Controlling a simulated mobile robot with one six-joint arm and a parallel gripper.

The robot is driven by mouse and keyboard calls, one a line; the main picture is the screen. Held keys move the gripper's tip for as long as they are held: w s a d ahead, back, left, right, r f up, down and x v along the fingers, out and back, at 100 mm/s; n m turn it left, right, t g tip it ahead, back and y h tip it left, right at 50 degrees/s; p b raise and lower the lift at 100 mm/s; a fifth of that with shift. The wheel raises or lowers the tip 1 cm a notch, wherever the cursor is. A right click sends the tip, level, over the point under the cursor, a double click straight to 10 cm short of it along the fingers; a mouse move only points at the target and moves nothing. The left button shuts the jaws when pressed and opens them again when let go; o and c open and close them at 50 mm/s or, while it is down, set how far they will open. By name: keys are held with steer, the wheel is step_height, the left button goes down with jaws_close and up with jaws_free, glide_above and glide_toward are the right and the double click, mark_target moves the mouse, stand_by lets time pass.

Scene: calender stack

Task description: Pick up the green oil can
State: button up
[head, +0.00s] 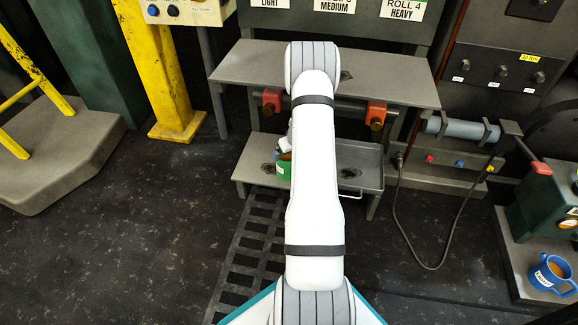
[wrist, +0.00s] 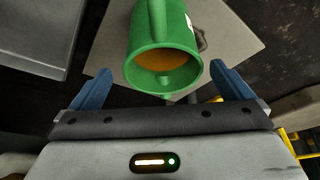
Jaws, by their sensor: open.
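The green oil can (wrist: 190,50) is close in front of my gripper (wrist: 163,85) in the wrist view. I look into its round opening and see orange-brown inside; a handle stands along its upper side. The two blue fingers are apart, one on each side of the can's near end, with gaps visible. In the head view, only a small part of the green can (head: 283,171) shows on the low shelf, left of my arm. My arm hides the rest of it and most of my gripper there.
A grey tray (head: 366,178) is right of my arm on the low level. A grey shelf (head: 400,92) with red-orange clamps below it overhangs the area.

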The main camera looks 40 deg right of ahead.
steer(key=b+x, duration=0.1)
steer(key=x, duration=0.4)
steer(key=shift+a+b, duration=0.2)
steer(key=shift+b, duration=0.1)
steer(key=shift+r, duration=0.1)
steer(key=shift+r, duration=0.1)
steer(key=c, duration=1.4)
